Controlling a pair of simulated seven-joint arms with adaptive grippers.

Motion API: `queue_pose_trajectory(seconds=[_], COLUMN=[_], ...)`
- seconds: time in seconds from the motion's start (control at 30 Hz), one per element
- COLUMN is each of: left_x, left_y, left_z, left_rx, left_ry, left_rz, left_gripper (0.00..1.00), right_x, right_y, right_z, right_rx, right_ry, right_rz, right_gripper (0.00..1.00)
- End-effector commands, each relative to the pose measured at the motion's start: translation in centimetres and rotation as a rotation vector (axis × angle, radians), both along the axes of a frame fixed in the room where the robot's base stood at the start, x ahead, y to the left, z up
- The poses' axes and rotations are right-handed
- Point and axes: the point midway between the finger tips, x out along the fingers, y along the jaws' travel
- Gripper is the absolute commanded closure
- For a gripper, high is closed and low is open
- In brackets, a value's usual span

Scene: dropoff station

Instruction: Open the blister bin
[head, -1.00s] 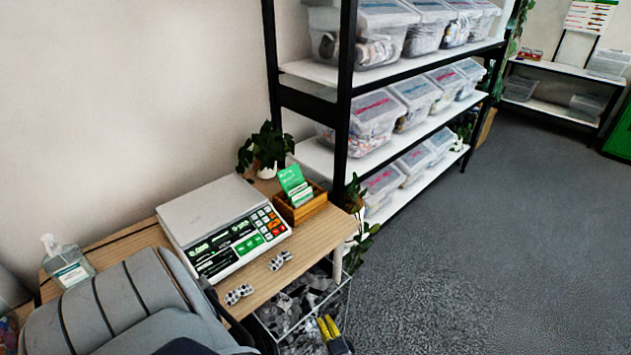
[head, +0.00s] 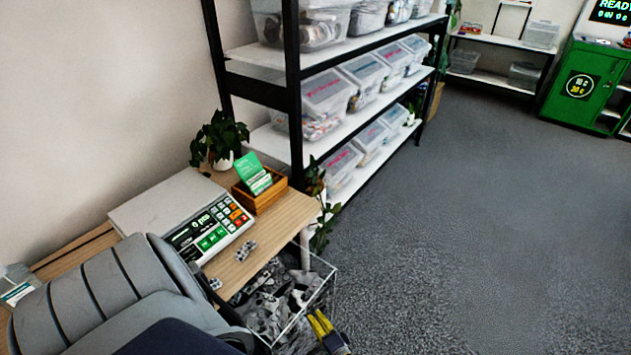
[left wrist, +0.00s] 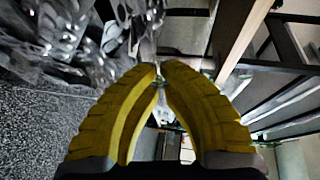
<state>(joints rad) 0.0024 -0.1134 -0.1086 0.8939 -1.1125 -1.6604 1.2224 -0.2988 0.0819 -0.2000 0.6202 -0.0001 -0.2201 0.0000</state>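The blister bin (head: 322,293) is a clear-walled bin full of grey and silver blister packs. It sticks out from under the front edge of the wooden table, its back part hidden below the tabletop. My left gripper (head: 316,322), with yellow fingers, is at the bin's front rim. In the left wrist view the fingertips (left wrist: 160,70) are closed together on what looks like the thin clear rim, with the packs (left wrist: 80,35) at the upper left. The exact contact is small and hard to see. My right gripper is out of view.
On the table (head: 283,222) are a scale (head: 165,205), a wooden card box (head: 262,197), a plant (head: 218,140) and loose blister packs (head: 245,250). A shelf rack (head: 292,90) with clear bins stands behind. The floor (head: 450,240) to the right is clear.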

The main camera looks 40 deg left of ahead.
Motion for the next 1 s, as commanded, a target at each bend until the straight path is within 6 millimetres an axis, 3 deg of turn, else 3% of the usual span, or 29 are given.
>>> queue_pose_trajectory(seconds=[0.03,0.23,0.67,0.97,1.0], left_x=[0.3,0.2,0.0,0.1,0.1], left_y=[-0.2,-0.1,0.0,0.0,0.0], left_z=[0.0,0.0,0.6,3.7,4.2], left_rx=[-0.008,-0.004,-0.002,0.001,0.003], left_ry=[-0.005,-0.002,-0.003,-0.005,-0.004], left_rz=[-0.003,-0.002,0.0,0.0,0.0], left_gripper=[0.91,0.69,0.69,0.69,0.61], right_x=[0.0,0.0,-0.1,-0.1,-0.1], right_y=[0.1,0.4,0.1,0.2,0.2], right_z=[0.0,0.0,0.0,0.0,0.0], right_rx=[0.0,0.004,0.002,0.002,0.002], right_ry=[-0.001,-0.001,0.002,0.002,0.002], right_rz=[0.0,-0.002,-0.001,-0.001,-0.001], right_gripper=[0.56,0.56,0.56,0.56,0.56])
